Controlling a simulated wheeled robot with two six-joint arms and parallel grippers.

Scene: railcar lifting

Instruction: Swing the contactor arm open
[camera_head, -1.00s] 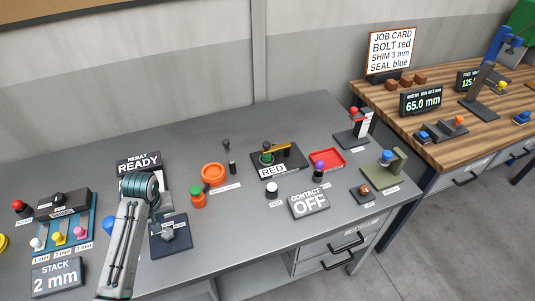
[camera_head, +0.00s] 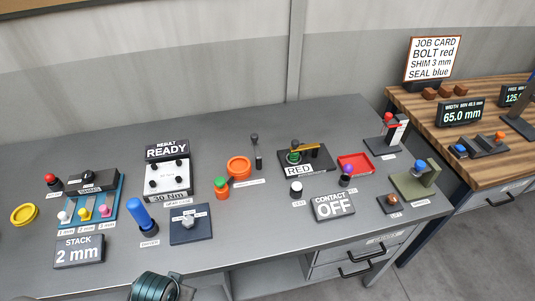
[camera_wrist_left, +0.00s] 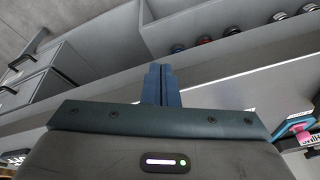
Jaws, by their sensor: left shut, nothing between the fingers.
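The CONTACT OFF sign (camera_head: 333,206) stands near the front right of the grey bench. Behind it is a dark base (camera_head: 318,160) with a yellow bar (camera_head: 305,147) lying across its top, a green part and a RED label. I cannot tell for sure which part is the contactor arm; the yellow bar may be it. In the head view only a teal joint of my left arm shows at the bottom edge, well to the left of these. My left gripper (camera_wrist_left: 161,84) is shut and empty in the wrist view, in front of the bench's side. My right gripper is not in view.
A blue upright handle (camera_head: 142,216) and a dark plate (camera_head: 190,225) stand at the front left. Bare bench (camera_head: 250,225) lies between.

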